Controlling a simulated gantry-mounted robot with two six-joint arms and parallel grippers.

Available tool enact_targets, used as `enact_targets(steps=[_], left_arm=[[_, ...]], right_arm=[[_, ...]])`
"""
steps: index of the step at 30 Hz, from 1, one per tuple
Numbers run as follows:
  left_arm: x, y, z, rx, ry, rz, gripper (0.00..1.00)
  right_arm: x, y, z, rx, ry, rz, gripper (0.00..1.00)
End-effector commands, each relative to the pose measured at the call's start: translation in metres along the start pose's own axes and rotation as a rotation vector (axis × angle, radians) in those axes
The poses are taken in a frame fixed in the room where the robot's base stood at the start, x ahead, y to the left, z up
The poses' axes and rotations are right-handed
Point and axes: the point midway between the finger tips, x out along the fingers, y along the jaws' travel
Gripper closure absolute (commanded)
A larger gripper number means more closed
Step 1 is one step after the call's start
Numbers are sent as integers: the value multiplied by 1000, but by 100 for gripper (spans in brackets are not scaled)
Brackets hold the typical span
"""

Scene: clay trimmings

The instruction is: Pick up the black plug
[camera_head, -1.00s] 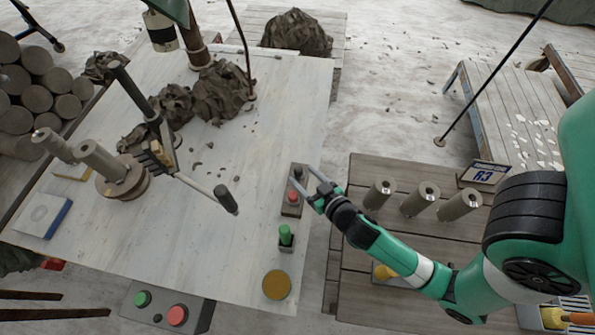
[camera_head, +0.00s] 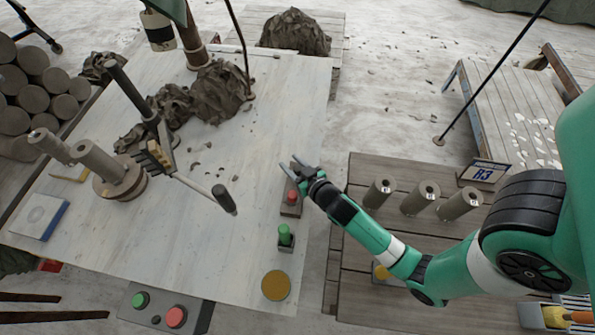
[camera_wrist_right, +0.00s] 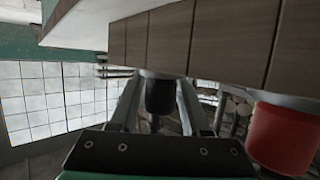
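The black plug (camera_wrist_right: 160,96) shows in the right wrist view, between the two fingers of my right gripper (camera_wrist_right: 161,98). A narrow gap seems to remain on each side of it. In the head view my right gripper (camera_head: 291,165) is over the back end of the small block at the table's right edge, with its fingers apart. The black plug is hard to make out there, hidden by the gripper. The red plug (camera_head: 292,197) stands just in front of it and also shows in the right wrist view (camera_wrist_right: 285,138). My left gripper is not in view.
A black-handled tool (camera_head: 224,199) reaches over the table's middle. Three grey cylinders (camera_head: 420,197) stand on the wooden bench at right.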

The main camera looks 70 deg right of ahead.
Motion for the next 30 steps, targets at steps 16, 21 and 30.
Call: enact_targets(steps=[16, 21, 30], left_arm=[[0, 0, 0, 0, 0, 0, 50], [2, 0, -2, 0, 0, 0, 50], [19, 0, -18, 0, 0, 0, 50]], right_arm=[[0, 0, 0, 0, 0, 0, 100], [-2, 0, -4, 0, 1, 0, 100], [-25, -2, -39, -1, 0, -2, 100]])
